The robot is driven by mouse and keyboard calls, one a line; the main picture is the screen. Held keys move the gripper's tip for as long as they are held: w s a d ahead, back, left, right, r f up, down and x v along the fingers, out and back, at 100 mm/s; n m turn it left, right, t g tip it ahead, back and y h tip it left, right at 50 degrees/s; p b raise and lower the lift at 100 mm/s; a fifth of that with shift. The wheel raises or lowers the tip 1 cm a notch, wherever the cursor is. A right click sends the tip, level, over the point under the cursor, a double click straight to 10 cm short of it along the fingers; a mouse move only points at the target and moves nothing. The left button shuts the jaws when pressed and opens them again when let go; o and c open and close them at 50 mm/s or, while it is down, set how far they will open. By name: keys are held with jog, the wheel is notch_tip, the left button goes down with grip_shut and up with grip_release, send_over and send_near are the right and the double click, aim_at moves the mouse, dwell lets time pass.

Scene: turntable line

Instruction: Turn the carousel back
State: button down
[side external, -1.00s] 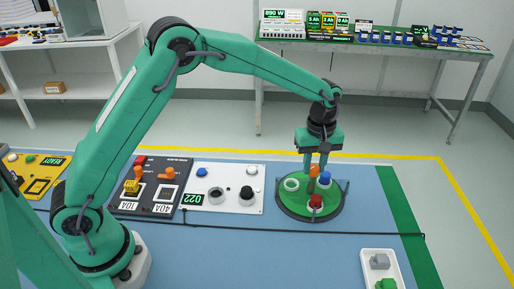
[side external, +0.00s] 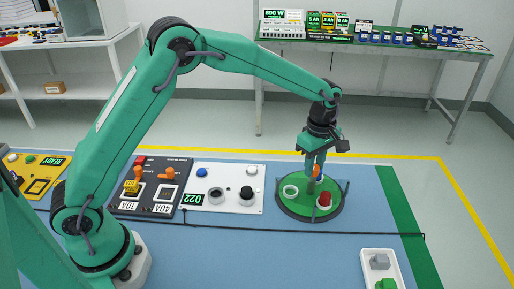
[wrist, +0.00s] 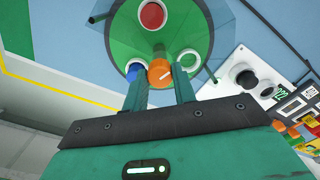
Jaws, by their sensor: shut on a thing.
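The carousel (side external: 296,207) is a round green disc with a dark rim, lying on the blue mat. It bears a white ring (side external: 290,191), a red-topped piece (side external: 325,197) and an orange post (side external: 314,186). A blue piece (wrist: 132,71) shows in the wrist view just left of the left finger; in the side view it is mostly or wholly hidden by my gripper. My gripper (side external: 314,176) points down over the disc, its fingers closed around the orange post, which also shows between them in the wrist view (wrist: 160,74).
A white panel (side external: 225,203) with knobs and a "022" display stands left of the carousel, beside a dark fuse panel (side external: 150,203). A white tray (side external: 365,268) with grey and green pieces is at the front right. A dark cable crosses the mat in front.

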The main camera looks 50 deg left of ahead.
jog(key=shift+r+n, duration=0.1)
jog(key=shift+n, duration=2.2)
jog(key=c, duration=1.1)
grip_release()
jog(key=shift+r, duration=3.85)
